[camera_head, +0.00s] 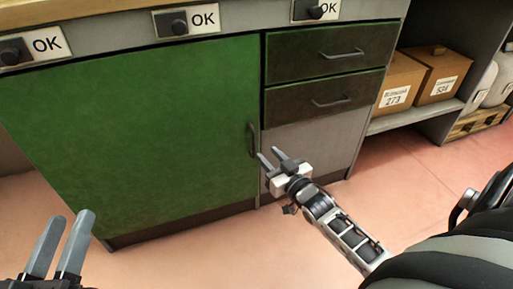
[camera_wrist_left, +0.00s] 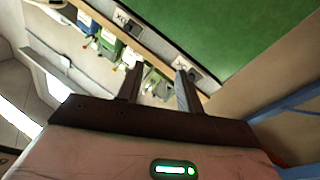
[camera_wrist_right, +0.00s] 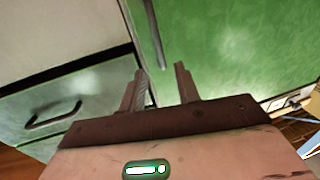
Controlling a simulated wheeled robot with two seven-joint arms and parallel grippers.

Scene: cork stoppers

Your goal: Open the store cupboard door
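The store cupboard door (camera_head: 150,125) is a large green panel, shut and flush with the front of the unit. Its dark upright handle (camera_head: 251,140) is near the door's right edge; the handle also shows in the right wrist view (camera_wrist_right: 153,32). My right gripper (camera_head: 270,155) is open and empty, just right of and below the handle. In the right wrist view the handle's near end lies ahead of the gap between the fingertips. My left gripper (camera_head: 69,216) is open and empty at the lower left, away from the door.
Two dark green drawers (camera_head: 328,50) with bar handles sit right of the door, above a grey panel (camera_head: 312,148). Labelled boxes (camera_head: 398,82) stand on a shelf at the right. OK plates with dark knobs (camera_head: 187,20) line the top edge. The pinkish floor before the door is clear.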

